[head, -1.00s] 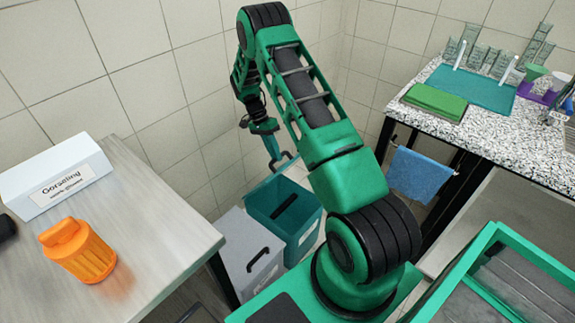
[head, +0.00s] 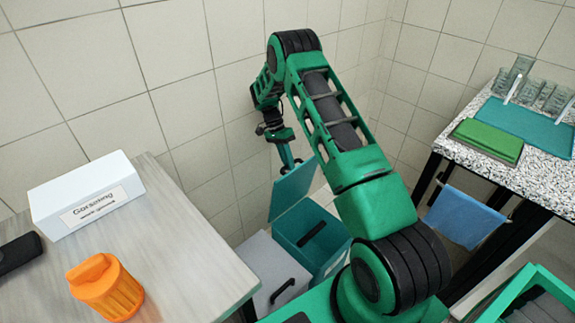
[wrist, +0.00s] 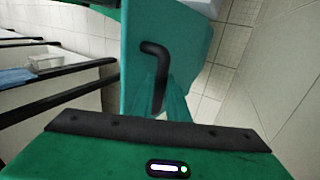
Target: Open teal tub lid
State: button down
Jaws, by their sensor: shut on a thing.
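The teal tub (head: 335,253) stands on the floor between the two worktops in the head view. Its teal lid (head: 293,192) is raised at a steep tilt at the back left of the tub, so the tub stands open. My gripper (head: 297,166) is at the lid's upper part, shut on the lid. In the wrist view the teal panel (wrist: 140,28) fills the middle, with a black bent handle (wrist: 157,72) in front of it. The exact contact of the fingers is too small to tell in the head view.
A grey bin (head: 262,262) stands directly left of the tub. The left worktop (head: 185,245) holds a white box (head: 87,195) and an orange jar (head: 105,288). A blue cloth (head: 465,217) hangs on the right worktop's side. Tiled walls close the corner behind my arm.

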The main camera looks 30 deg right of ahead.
jog(key=shift+w+d, duration=0.1)
jog(key=shift+d, duration=0.35)
jog(key=c, duration=1.8)
grip_release()
jog(key=shift+c, duration=0.2)
jog(key=shift+o, duration=0.6)
jog(key=shift+a, duration=0.3)
jog(key=shift+r, duration=0.1)
notch_tip(320, 180, up, 4)
jog(key=shift+a+r, duration=0.1)
jog(key=shift+r, duration=0.05)
jog(key=s+a+r, duration=0.3)
jog(key=a+r, duration=0.3)
jog(key=a, duration=0.5)
jog(key=shift+r, duration=0.2)
jog(key=shift+s, duration=0.1)
jog(key=shift+c, duration=0.4)
